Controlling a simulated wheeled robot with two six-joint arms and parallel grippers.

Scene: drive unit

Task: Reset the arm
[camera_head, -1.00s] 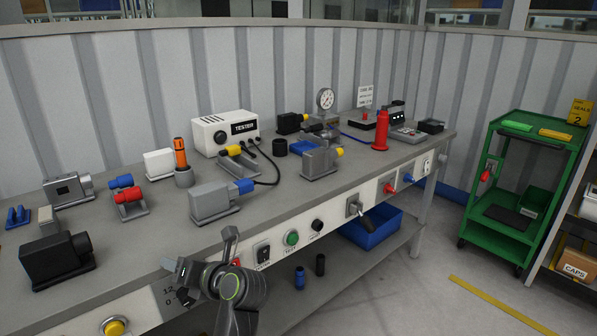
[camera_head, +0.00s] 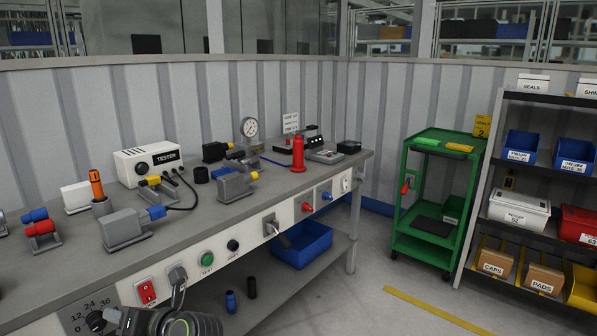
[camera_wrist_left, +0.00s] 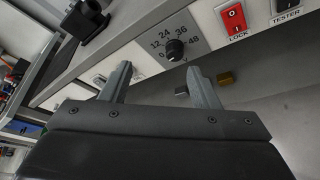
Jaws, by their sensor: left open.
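My left gripper (camera_head: 145,294) is at the bottom edge of the head view, in front of the bench's front panel. Its two grey fingers also show spread in the left wrist view (camera_wrist_left: 159,70), with nothing between them. Beyond them, the black dial (camera_wrist_left: 175,50) sits on the panel, with the red LOCK switch (camera_wrist_left: 235,17) to its right. In the head view, the dial (camera_head: 95,321) and the red switch (camera_head: 146,291) are near the fingers. My right gripper is not in view.
The bench top (camera_head: 215,215) holds a white tester (camera_head: 147,162), several motor-like units and a red bottle (camera_head: 298,153). A blue bin (camera_head: 302,245) sits on its lower shelf. A green cart (camera_head: 405,210) and a stocked rack (camera_head: 470,190) stand right.

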